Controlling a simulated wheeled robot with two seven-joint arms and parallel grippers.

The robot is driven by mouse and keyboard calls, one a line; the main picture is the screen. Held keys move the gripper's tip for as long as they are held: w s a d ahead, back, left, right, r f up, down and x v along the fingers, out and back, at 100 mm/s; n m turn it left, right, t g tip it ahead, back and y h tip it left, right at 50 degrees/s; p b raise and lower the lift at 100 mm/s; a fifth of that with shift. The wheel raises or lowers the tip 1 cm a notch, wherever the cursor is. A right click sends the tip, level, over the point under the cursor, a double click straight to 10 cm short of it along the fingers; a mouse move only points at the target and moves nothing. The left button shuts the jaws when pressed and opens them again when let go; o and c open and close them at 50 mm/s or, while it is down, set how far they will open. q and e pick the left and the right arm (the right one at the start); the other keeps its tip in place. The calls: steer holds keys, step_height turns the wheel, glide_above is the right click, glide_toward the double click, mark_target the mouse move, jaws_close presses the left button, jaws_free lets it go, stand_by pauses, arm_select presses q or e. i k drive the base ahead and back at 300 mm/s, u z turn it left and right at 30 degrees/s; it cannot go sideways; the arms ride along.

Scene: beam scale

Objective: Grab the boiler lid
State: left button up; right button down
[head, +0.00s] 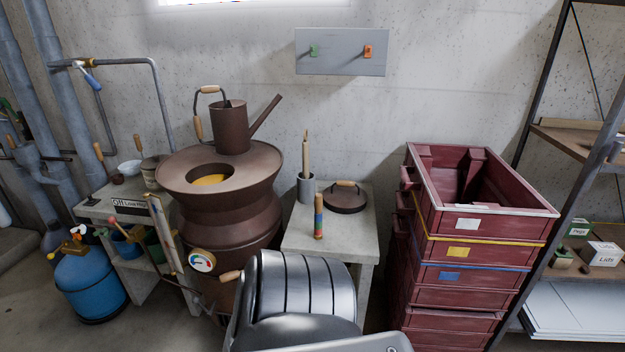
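A dark brown round lid (345,201) with a pale wooden handle lies on the small grey table (330,244), right of the boiler. It lies flat and its handle is uppermost. The large brown boiler (222,213) stands left of the table. Its top has a round opening with something yellow-orange inside. Neither of my grippers is in view.
A watering can (230,128) stands on the boiler top. A grey cup (306,188) with a wooden-handled tool and an upright striped stick (318,217) stand near the lid. Stacked red crates (470,230) rise right of the table. A blue tank (91,284) stands at left.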

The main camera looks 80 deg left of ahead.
mark_target(345, 194)
steer(key=u, duration=0.95)
steer(key=i, duration=0.85)
steer(key=u, duration=0.85)
